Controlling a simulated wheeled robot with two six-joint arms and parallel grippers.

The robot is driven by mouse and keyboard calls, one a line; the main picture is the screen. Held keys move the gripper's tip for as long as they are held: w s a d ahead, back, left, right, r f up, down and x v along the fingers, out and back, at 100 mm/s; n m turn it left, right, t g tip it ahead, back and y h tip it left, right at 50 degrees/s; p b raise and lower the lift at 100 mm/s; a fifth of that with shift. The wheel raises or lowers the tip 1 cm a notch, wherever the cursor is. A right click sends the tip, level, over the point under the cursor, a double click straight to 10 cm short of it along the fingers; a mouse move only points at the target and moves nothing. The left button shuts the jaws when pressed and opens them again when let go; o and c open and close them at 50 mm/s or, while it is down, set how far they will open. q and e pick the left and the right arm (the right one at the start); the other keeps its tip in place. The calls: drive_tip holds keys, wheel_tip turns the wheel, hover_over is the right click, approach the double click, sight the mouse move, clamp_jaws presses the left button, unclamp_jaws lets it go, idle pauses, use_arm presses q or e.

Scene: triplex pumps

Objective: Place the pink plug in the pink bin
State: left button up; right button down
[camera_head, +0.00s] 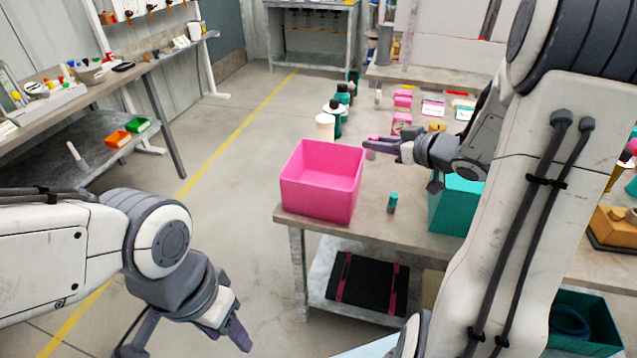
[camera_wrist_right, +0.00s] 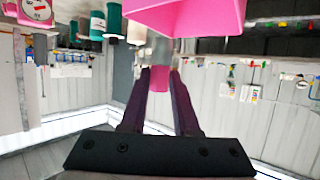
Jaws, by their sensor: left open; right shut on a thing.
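The pink bin (camera_head: 318,195) stands open-topped on the near left corner of the table in the head view, and part of it shows at the top of the right wrist view (camera_wrist_right: 200,17). My right gripper (camera_head: 372,146) is just right of the bin's rim, above table height, shut on the pink plug (camera_head: 371,154). In the right wrist view the pink plug (camera_wrist_right: 160,78) sits between the two fingertips. It has a grey part above its pink part there. My left gripper (camera_head: 240,325) is open and empty, low at the left, away from the table.
A teal bin (camera_head: 452,205) stands right of the pink bin on the table (camera_head: 375,228). A teal plug (camera_head: 392,203) stands between them. White and teal bottles (camera_head: 325,127) stand behind the pink bin. A left bench (camera_head: 95,85) holds small parts. The floor between is clear.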

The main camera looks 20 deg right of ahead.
use_arm(q)
drive_tip(key=f+b, duration=0.1)
drive_tip(key=w+f+b, duration=0.1)
drive_tip(key=shift+f+b, duration=0.3)
use_arm(e)
drive_tip(key=w+a+f, duration=0.8)
drive_tip(key=w+f, duration=0.1)
drive_tip(key=f, duration=0.2)
drive_tip(key=shift+a, duration=0.2)
use_arm(q)
drive_tip(key=shift+f, duration=0.1)
use_arm(e)
drive_tip(key=shift+f, duration=0.1)
drive_tip(key=shift+f+b, duration=0.5)
use_arm(q)
drive_tip(key=shift+f, duration=0.35)
use_arm(e)
drive_tip(key=c, duration=0.7)
unclamp_jaws()
drive_tip(key=shift+o, duration=0.2)
